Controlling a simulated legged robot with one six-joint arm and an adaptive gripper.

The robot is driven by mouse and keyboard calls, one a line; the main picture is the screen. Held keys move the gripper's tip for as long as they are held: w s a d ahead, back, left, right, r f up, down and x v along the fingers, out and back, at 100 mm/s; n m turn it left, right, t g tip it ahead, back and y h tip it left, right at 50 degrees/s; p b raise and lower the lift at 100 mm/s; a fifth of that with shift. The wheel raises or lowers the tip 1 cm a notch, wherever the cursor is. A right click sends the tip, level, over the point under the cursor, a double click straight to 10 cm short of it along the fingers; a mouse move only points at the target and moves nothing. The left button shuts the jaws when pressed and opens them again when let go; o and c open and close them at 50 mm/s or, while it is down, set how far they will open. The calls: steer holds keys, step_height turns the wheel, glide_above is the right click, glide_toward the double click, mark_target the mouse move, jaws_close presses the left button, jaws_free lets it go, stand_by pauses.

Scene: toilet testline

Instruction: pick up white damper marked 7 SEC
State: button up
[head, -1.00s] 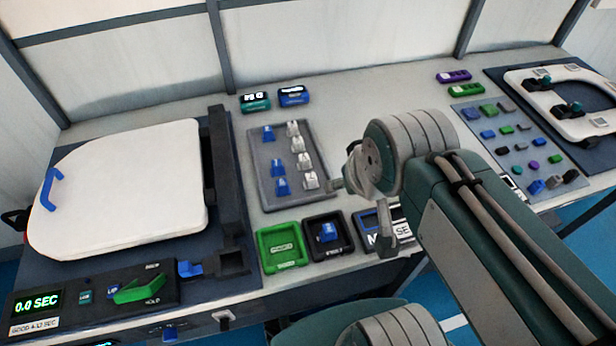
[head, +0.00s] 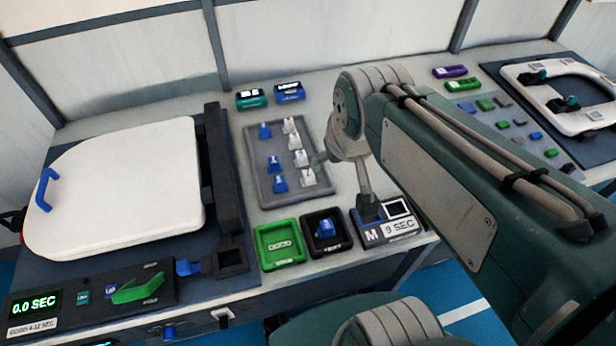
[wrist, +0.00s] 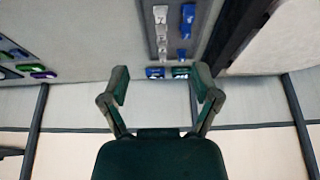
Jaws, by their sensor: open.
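A grey tray (head: 262,188) holds a left column of blue dampers (head: 275,163) and a right column of several white dampers (head: 308,177). The markings are too small to read, so I cannot tell which white one says 7 SEC. In the wrist view the white dampers (wrist: 162,30) stand in a line at the top, beyond the fingertips. My gripper (wrist: 160,82) is open, with nothing between its fingers.
A green bin (head: 280,246) and a black bin (head: 327,232) with a blue piece stand in front of the tray. A white toilet lid (head: 120,190) lies left. Teal and blue boxes (head: 290,92) sit behind the tray.

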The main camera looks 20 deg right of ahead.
steer(key=w+f+g, duration=0.2)
steer(key=w+f, duration=0.4)
steer(key=w, duration=0.3)
steer(key=g, duration=0.2)
glide_above(309, 175)
step_height(309, 175, down, 8)
steer(key=f, duration=0.5)
steer(key=shift+s+a+f, duration=0.2)
steer(key=shift+a+f, duration=0.05)
steer(key=shift+f, duration=0.05)
steer(key=f, duration=0.5)
steer(key=shift+w+d+f, duration=0.2)
steer(key=shift+f, duration=0.1)
jaws_close()
